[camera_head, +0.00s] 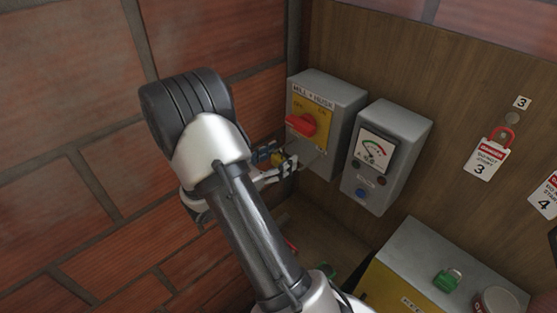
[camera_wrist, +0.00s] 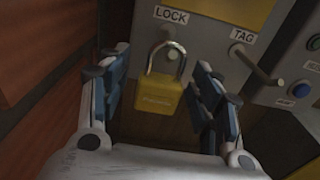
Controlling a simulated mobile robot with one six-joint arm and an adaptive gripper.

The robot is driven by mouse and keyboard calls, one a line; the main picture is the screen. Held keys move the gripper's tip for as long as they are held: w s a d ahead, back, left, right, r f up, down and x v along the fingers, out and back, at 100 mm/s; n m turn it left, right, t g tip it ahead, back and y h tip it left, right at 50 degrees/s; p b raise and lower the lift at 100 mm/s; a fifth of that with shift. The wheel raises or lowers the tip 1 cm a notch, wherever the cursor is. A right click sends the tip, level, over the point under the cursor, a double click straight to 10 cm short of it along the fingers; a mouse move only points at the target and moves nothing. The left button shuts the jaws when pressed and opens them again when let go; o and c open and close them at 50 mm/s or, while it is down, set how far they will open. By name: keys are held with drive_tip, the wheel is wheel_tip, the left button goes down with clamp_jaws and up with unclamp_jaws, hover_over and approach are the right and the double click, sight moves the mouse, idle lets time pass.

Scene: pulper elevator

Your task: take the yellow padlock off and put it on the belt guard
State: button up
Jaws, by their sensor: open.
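The yellow padlock (camera_wrist: 158,95) hangs by its silver shackle under the LOCK label in the wrist view. It hangs upright between the two fingers of my gripper (camera_wrist: 160,97), which are apart, one on each side of it. In the head view the padlock (camera_head: 278,158) shows small at the lower left of the grey switch box (camera_head: 348,100), with my gripper (camera_head: 279,166) around it. The box has a red rotary handle (camera_head: 301,124) on a yellow plate. The belt guard is probably the grey-topped yellow housing (camera_head: 407,253) at the lower right.
A grey meter box (camera_head: 393,150) stands right of the switch box. A metal peg (camera_wrist: 255,66) sticks out under the TAG label. A green padlock (camera_head: 447,280) and a round container (camera_head: 497,302) are on the housing. Danger tags (camera_head: 485,160) hang on the wooden wall. Brick wall is close on the left.

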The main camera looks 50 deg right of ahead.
drive_tip(key=shift+c, duration=0.3)
drive_tip(key=c, duration=1.1)
drive_tip(key=shift+r, duration=0.1)
drive_tip(key=shift+c, duration=0.2)
drive_tip(key=shift+r, duration=0.55)
drive_tip(key=shift+w+a+r, duration=0.1)
drive_tip(key=shift+a, duration=0.3)
drive_tip(key=w+a, duration=0.1)
drive_tip(key=a, duration=1.6)
drive_tip(key=shift+w, duration=0.4)
drive_tip(key=shift+a, duration=0.15)
